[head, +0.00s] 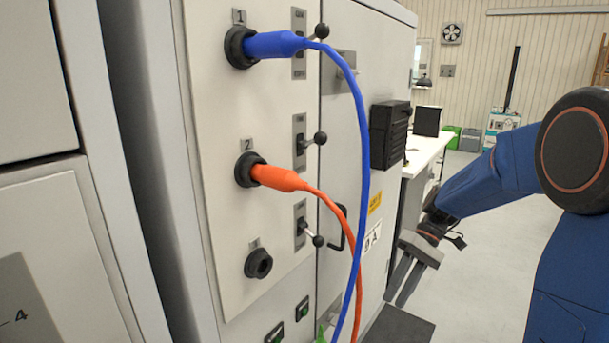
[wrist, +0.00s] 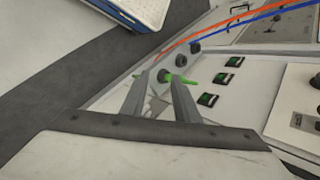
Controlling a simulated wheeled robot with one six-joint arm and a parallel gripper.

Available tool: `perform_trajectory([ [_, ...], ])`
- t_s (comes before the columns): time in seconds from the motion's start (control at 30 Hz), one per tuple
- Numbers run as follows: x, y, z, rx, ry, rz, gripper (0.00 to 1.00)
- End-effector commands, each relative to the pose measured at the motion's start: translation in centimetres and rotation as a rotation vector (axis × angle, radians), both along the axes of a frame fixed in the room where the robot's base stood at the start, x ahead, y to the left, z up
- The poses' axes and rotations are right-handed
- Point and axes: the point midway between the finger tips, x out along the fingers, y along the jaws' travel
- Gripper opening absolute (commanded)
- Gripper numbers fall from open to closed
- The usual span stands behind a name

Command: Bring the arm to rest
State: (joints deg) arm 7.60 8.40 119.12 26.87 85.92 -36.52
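My gripper (head: 396,302) hangs in front of the cabinet at the lower right of the head view, with its fingers pointing down. In the wrist view its two fingers (wrist: 160,78) stand apart with nothing visible held between them. A green plug (wrist: 192,79) shows beyond the fingertips, partly hidden by the right finger. My blue arm reaches in from the right. A blue plug (head: 272,44) sits in socket 1 and an orange plug (head: 277,178) in socket 2. The third socket (head: 258,263) below them is empty.
The blue cable (head: 364,150) and orange cable (head: 352,240) hang down between the panel and my gripper. Lever switches (head: 319,138) stick out from the panel. A white table (head: 430,150) stands behind. Open floor (head: 485,250) lies to the right, beyond the gripper.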

Motion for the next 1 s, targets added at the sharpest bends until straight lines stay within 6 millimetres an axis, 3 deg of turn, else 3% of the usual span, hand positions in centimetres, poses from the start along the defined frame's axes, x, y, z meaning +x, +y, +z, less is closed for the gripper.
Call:
perform_trajectory([
  [0.4, -7.2, -0.9, 3.3, -0.237, -0.182, -0.090, 0.28],
  [1.0, -16.2, -3.5, 5.2, -0.477, -0.504, -0.278, 0.28],
])
